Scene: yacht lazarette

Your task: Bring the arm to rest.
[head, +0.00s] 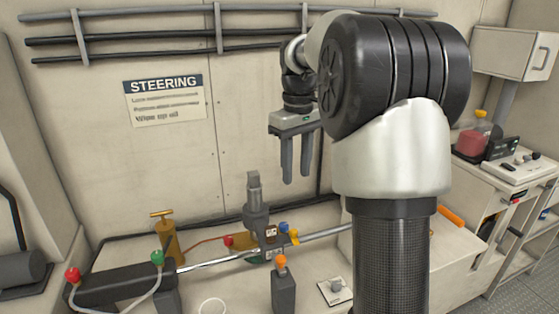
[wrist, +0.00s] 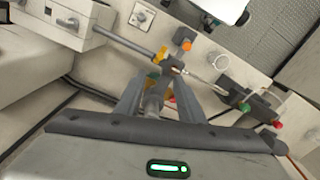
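My arm reaches up in the head view, and its gripper (head: 297,178) hangs with the fingers pointing down. The two fingers are apart with nothing between them in the head view. In the wrist view my gripper (wrist: 157,88) also shows spread fingers. A grey upright post (head: 254,190) on the steering linkage stands below and to the left of the fingertips, apart from them. In the wrist view this post (wrist: 153,104) shows in the gap between the fingers, farther down.
The linkage has a silver rod (head: 215,262), a black cylinder (head: 125,284) with red and green caps, and an orange-topped grey block (head: 284,290). A brass valve (head: 166,236) stands behind. A steering sign (head: 164,99) and pipes (head: 150,38) are on the wall. A cabinet (head: 515,52) is at right.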

